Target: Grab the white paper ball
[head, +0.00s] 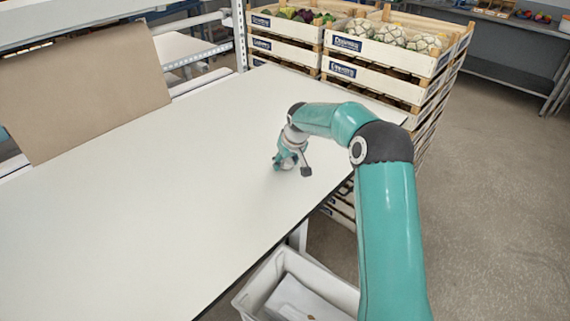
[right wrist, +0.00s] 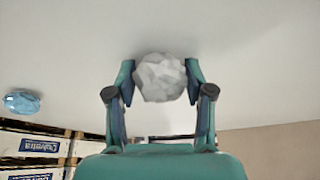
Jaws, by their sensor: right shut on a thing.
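The white paper ball (right wrist: 160,77) is a crumpled, faceted lump in the right wrist view. It sits between the fingertips of my right gripper (right wrist: 161,82), with one finger against each side. In the head view my right gripper (head: 286,162) is low over the white table (head: 150,190), near its right side. The ball cannot be made out there, as the gripper hides it. I cannot tell whether the ball touches the table. My left gripper is not in view.
A blue crumpled object (right wrist: 22,102) shows at the left of the right wrist view. Stacked wooden crates (head: 378,52) with vegetables stand past the table's far end. A brown board (head: 85,92) stands along the left. A light bin (head: 262,283) is below the front edge. Most tabletop is clear.

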